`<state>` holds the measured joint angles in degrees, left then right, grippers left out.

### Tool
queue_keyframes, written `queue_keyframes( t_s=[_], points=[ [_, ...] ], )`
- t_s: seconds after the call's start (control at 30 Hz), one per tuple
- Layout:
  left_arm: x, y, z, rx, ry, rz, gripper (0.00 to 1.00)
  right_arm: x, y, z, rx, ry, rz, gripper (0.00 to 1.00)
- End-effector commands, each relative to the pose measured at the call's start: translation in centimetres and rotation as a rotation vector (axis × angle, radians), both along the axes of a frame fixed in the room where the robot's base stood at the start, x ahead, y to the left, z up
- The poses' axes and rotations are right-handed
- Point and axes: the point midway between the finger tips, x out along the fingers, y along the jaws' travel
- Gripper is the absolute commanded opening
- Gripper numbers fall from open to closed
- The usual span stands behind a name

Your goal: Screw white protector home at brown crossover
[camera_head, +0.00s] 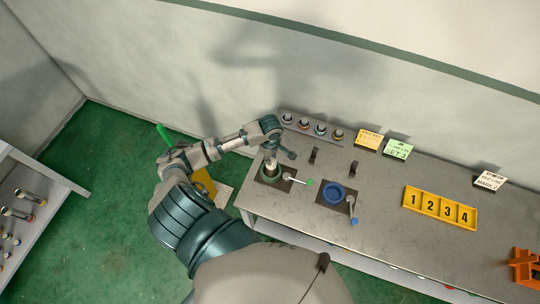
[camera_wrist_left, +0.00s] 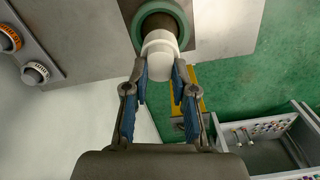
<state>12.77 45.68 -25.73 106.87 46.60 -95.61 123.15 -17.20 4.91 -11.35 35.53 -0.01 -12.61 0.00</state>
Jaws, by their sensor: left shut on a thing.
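The white protector (camera_wrist_left: 160,50) sits between my left gripper's blue-padded fingers (camera_wrist_left: 161,78) in the left wrist view. The gripper is shut on it. The protector's far end is at the mouth of the brown crossover (camera_wrist_left: 159,22), in line with it. How far it is threaded on cannot be told. The crossover stands in the green-ringed vise (camera_head: 270,175), which also shows in the wrist view (camera_wrist_left: 183,22). In the head view my left gripper (camera_head: 283,153) is small and dark above that vise. My right gripper is not in view.
A blue-ringed vise (camera_head: 333,193) stands to the right on the grey bench (camera_head: 375,215). Several capped pieces line a rack (camera_head: 311,126) at the back. A yellow numbered tray (camera_head: 440,208) and an orange holder (camera_head: 525,267) are farther right. A shelf (camera_head: 35,195) stands left.

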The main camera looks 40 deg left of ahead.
Motion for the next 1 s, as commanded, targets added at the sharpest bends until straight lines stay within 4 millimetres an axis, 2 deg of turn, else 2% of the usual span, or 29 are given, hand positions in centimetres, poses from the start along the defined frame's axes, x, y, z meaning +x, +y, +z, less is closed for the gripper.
queue_keyframes(
  t_s=[0.1, 0.13, 0.23, 0.27, 0.47, 0.53, 0.63, 0.77, 1.0],
  points=[
    [0.0, 0.0, -0.2, 0.000, 0.000, 0.000, 0.00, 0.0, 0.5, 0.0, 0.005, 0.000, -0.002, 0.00],
    [0.0, 0.0, -0.2, 0.000, 0.000, 0.000, 0.28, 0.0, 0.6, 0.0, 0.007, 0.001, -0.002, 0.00],
    [0.0, 0.0, -0.2, 0.000, 0.000, 0.000, 0.53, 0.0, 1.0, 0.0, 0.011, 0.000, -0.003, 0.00],
    [0.0, 0.0, -0.2, 0.000, 0.000, 0.000, 0.55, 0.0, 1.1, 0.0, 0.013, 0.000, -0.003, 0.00],
    [0.0, 0.1, -0.2, 0.001, 0.000, 0.000, 0.55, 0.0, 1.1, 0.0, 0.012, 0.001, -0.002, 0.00],
    [0.0, 0.1, -0.1, 0.001, -0.001, 0.000, 0.55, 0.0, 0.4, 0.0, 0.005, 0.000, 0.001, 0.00],
    [0.1, 0.1, 0.5, 0.000, -0.003, 0.000, 0.55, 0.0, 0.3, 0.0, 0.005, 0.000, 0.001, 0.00],
    [0.1, 0.1, 2.6, 0.000, -0.005, -0.002, 0.55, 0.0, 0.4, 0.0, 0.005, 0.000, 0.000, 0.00],
    [0.2, 0.2, 8.0, 0.000, -0.004, -0.001, 0.55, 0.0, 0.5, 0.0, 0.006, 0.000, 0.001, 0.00]
  ],
)
